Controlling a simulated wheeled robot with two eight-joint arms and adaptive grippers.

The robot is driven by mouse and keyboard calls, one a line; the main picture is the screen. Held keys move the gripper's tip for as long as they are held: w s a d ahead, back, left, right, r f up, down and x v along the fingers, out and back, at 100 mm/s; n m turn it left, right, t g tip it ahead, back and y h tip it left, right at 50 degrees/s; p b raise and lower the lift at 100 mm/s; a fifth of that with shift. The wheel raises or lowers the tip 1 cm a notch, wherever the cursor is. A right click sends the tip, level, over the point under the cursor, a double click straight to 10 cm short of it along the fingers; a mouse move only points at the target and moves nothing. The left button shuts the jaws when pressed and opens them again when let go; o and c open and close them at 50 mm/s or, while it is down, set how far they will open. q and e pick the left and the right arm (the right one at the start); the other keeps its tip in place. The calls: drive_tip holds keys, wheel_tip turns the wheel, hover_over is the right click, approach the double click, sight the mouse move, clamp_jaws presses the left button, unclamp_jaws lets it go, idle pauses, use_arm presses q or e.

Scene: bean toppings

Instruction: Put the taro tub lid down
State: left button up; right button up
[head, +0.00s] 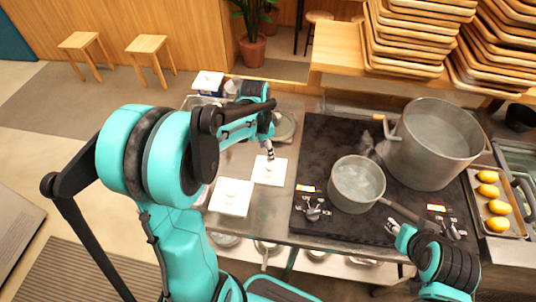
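My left gripper (270,153) points down at the far edge of a square white lid (268,173) with a small knob. The lid appears flat, near the right end of the steel counter. I cannot tell whether the gripper touches it, or whether the lid rests on a tub or on the counter. A second square white lid (231,197) lies nearer and to the left. Nothing in this view marks which lid is the taro one. My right gripper (396,232) is low at the right, by the stove's front edge, with its fingers unclear.
A black stove (328,135) holds a small pot (357,185) and a large pot (432,145). A white-topped container (208,82) stands at the counter's back left. My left arm hides part of the steel counter (297,106).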

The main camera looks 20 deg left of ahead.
use_arm(q)
drive_tip(key=s+d+r+n+t, duration=0.3)
drive_tip(key=s+r+n, duration=0.1)
drive_tip(key=s, duration=0.3)
drive_tip(key=s+d+r+n+t+y, duration=0.1)
drive_tip(key=s+d+r+n+t, duration=0.2)
drive_tip(key=s, duration=0.4)
wheel_tip(320, 180, up, 2)
drive_tip(key=shift+d+r+n, duration=0.25)
drive_tip(key=shift+d+n, duration=0.45)
